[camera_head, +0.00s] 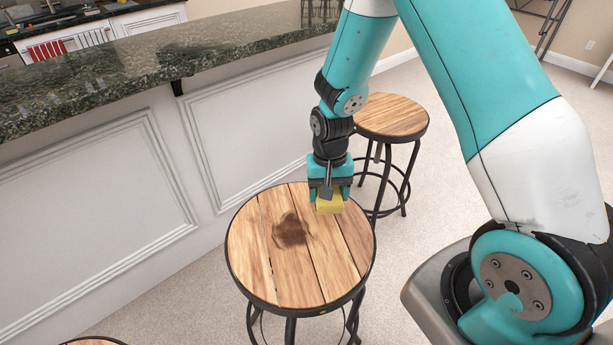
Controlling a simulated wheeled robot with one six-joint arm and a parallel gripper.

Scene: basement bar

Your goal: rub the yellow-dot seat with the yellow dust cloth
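My gripper (330,191) points down over the far right part of the nearest full stool's round wooden seat (264,268). It is shut on the yellow dust cloth (330,206), a small folded block below the fingers. I cannot tell whether the cloth touches the seat or hangs just above it. The seat has plank boards, a black metal rim and a dark brown stain (291,231) near its middle, to the left of and nearer than the cloth.
A second wooden stool (392,117) stands behind, to the right. The edge of a third seat (95,341) shows at the bottom left. A bar with a dark stone top (130,75) and white panels runs along the left. Carpet is clear between the stools and my base.

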